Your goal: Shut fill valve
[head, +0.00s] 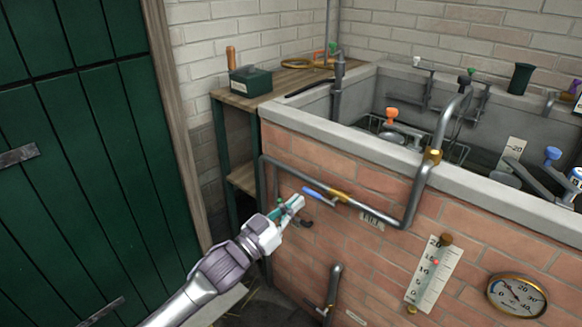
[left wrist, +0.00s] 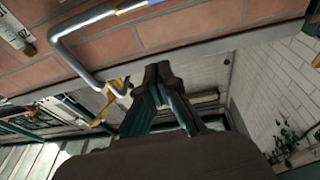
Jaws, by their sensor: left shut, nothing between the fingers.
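The fill valve is a brass body (head: 340,196) on the grey pipe across the front of the brick trough. Its blue lever handle (head: 316,191) points left, roughly along the pipe. A small label (head: 371,219) hangs below the pipe to its right. My left gripper (head: 298,204) is shut and empty, just left of and below the handle's end; contact cannot be told. In the left wrist view, the closed fingers (left wrist: 158,78) are in the middle, and part of the blue handle (left wrist: 130,4) shows at the top edge. My right gripper is not in view.
The pipe (head: 408,200) rises to the trough rim (head: 385,150) on the right. A scale (head: 434,275) and a round gauge (head: 516,295) are on the brick wall. A wooden shelf (head: 258,98) stands behind my left gripper, and a green door (head: 85,180) is left.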

